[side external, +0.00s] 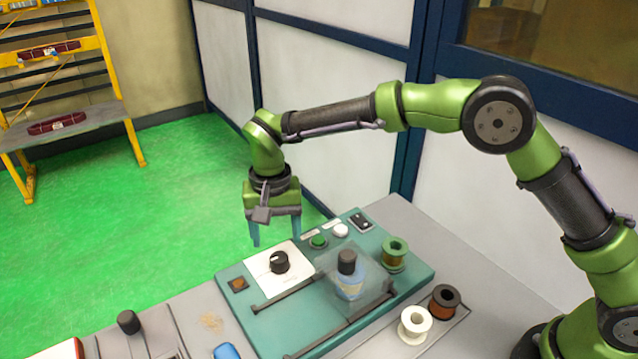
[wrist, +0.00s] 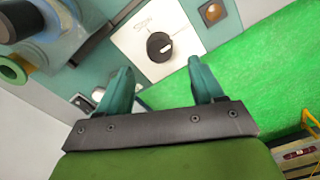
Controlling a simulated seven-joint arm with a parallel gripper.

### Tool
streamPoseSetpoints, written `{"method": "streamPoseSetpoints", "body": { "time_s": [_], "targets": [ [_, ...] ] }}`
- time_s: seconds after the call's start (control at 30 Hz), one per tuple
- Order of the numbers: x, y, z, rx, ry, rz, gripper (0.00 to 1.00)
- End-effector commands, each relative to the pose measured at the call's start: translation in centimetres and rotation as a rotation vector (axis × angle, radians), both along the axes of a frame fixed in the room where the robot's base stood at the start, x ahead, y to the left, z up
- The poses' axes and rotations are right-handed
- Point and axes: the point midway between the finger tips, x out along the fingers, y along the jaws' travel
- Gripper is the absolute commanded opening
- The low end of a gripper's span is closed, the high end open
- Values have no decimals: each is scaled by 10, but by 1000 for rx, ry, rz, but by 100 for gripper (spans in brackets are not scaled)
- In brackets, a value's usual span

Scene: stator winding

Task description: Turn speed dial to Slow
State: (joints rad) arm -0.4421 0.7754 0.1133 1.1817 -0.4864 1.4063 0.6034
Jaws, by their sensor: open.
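The speed dial is a black round knob (side external: 279,262) on a white square plate (side external: 262,274) set in the teal panel (side external: 230,270). In the wrist view the knob (wrist: 160,46) shows a white pointer mark, and the plate has faint lettering at its upper left that is too blurred to read surely. My gripper (side external: 276,243) hangs above and behind the panel's back edge, apart from the knob. In the wrist view its two teal fingers (wrist: 161,76) are spread with nothing between them, and the knob lies beyond the fingertips.
A blue bottle with a black cap (side external: 348,275) stands behind a clear guard right of the dial. A green button (side external: 319,242), white button (side external: 340,230) and amber square (side external: 238,284) flank the dial. Wire spools (side external: 415,325) stand at right. A black knob (side external: 129,322) stands at lower left.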

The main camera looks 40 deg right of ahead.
Motion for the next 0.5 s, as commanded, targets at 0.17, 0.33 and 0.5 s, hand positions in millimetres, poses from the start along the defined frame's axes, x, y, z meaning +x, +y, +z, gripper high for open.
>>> {"method": "streamPoseSetpoints", "body": {
  "time_s": [0.17, 0.33, 0.5],
  "targets": [
    [-1, -1, -36, -2, 3, 1, 67],
    [0, 0, -55, 0, 1, 1, 67],
    [0, 0, -62, 1, 0, 0, 67]
  ]
}}
